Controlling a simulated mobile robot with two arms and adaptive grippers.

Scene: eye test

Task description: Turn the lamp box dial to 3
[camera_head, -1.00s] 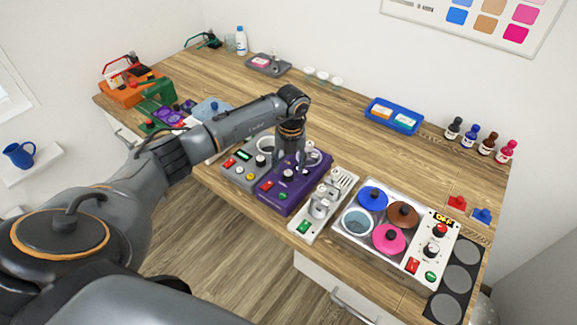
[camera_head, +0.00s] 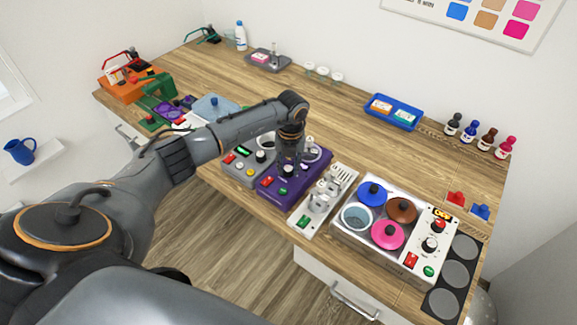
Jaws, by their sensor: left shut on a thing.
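A purple box (camera_head: 266,194) stands near the front edge of the bench, with a red switch (camera_head: 267,181) and a green button (camera_head: 283,191) on its top. I take it to be the lamp box. My left gripper (camera_head: 288,168) points down over this box, shut at its dark dial. The fingers largely hide the dial, so its pointer and numbers cannot be read. My right gripper is not in view.
A grey box (camera_head: 232,170) with a green display stands close on the left. A white unit with metal cylinders (camera_head: 306,216) and a white-panelled box with coloured lids (camera_head: 409,259) stand on the right.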

